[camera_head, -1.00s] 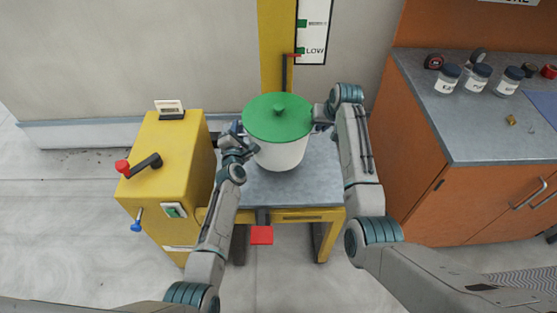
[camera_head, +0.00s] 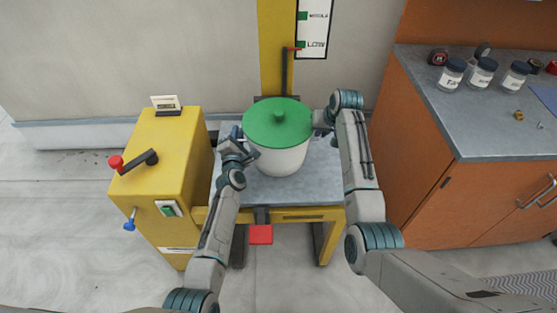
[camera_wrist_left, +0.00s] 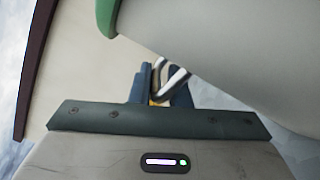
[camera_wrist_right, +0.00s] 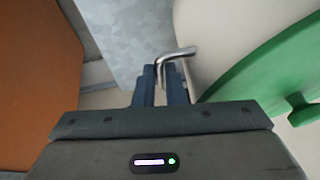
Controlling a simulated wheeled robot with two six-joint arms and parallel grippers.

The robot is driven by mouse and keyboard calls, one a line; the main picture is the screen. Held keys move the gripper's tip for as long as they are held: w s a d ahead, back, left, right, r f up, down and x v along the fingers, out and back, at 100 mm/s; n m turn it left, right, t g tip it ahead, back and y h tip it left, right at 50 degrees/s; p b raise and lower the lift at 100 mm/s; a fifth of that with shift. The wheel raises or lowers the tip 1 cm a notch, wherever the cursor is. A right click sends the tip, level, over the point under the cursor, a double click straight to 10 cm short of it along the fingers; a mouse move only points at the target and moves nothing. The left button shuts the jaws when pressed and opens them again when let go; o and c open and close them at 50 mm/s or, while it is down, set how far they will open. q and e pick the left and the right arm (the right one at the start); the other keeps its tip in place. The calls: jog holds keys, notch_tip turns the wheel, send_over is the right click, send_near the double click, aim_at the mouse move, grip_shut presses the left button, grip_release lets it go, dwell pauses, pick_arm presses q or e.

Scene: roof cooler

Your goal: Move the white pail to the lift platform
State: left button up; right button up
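The white pail (camera_head: 281,160) with a green lid (camera_head: 278,122) is upright over the grey lift platform (camera_head: 300,190) of the yellow lift. I cannot tell whether its base touches the platform. My left gripper (camera_head: 242,140) is at the pail's left side. In the left wrist view its fingers (camera_wrist_left: 163,84) close around a metal side handle. My right gripper (camera_head: 322,118) is at the pail's right side. In the right wrist view its fingers (camera_wrist_right: 161,84) close around the other metal handle (camera_wrist_right: 178,54). The lid partly hides the right gripper in the head view.
A yellow control box (camera_head: 165,180) with a red-knobbed lever stands left of the platform. A red pedal (camera_head: 261,235) is at the front. An orange cabinet (camera_head: 425,165) with several jars on its grey top stands right. A level sign (camera_head: 314,30) is behind.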

pick_arm(q)
jog(key=o, duration=0.4)
jog(key=shift+r, duration=0.1)
jog(key=shift+c, duration=0.2)
pick_arm(e)
jog(key=o, duration=0.4)
jog(key=shift+c, duration=0.2)
jog(key=shift+r, duration=0.1)
pick_arm(q)
jog(key=shift+s, duration=0.15)
jog(key=shift+s, duration=0.3)
jog(key=s, duration=1.1)
jog(key=shift+d, duration=0.2)
pick_arm(e)
jog(key=v, duration=1.2)
jog(key=shift+s+d, duration=0.1)
